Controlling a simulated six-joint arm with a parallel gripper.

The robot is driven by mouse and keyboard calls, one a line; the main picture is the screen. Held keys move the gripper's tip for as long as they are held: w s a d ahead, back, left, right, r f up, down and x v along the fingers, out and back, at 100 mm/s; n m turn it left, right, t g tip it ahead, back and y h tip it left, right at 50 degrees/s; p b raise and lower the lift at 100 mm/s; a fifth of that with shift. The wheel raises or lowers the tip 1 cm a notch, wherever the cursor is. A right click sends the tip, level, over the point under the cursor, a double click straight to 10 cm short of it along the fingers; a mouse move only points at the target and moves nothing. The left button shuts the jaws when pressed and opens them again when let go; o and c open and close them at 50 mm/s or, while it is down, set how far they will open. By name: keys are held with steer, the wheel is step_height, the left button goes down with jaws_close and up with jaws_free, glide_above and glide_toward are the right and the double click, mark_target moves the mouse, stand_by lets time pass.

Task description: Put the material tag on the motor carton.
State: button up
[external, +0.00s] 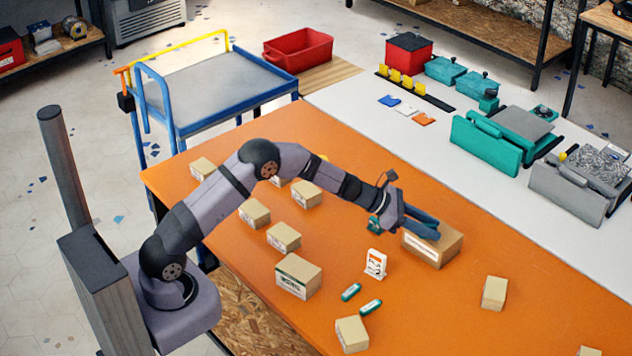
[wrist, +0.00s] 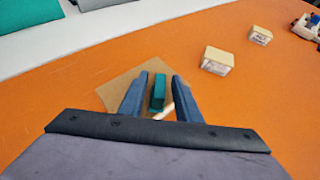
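My gripper (external: 432,228) is low over the top of a brown carton (external: 445,252), which has a pale label on its front side. The carton shows beneath the fingers in the wrist view (wrist: 122,90). A small teal piece (wrist: 157,92), which looks like the tag, is between my fingers (wrist: 160,76) above or on the carton top; I cannot tell whether it touches. Gaps show on both sides of it, so the gripper looks open around it. A small pale strip lies beside it. The fingers hide the piece in the external view. The carton's label is too small to read.
Two teal-and-white pieces (external: 351,292) and a white stand with orange marks (external: 376,263) are on the orange table. A larger printed carton (external: 299,275) and several small cartons (external: 494,293) are spread around. Teal and grey machines (external: 486,146) stand on the white strip behind.

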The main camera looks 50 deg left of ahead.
steer(key=shift+r, duration=0.1)
steer(key=shift+r, duration=0.15)
steer(key=b+v, duration=0.2)
steer(key=v, duration=1)
steer(key=shift+s, duration=0.1)
steer(key=s+a+f+m+g+y+p, duration=0.1)
steer(key=s+m+g+p, duration=0.15)
steer(key=s+m, duration=0.55)
steer(key=s+a+f+m+g+y+p, duration=0.1)
steer(key=s+m+g+y, duration=0.3)
steer(key=s, duration=0.7)
steer(key=s+a+m+g+y+p, duration=0.1)
steer(key=s+a+m, duration=0.4)
steer(key=s+m, duration=0.2)
steer(key=s+a+f+m+g+y+p, duration=0.1)
steer(key=s+a+m+y, duration=0.1)
steer(key=s+a+m, duration=0.4)
steer(key=s+m, duration=0.2)
steer(key=s, duration=0.1)
steer(key=shift+s+a+f+y, duration=0.2)
steer(key=shift+s+a+y, duration=0.05)
steer(key=shift+a+y, duration=0.1)
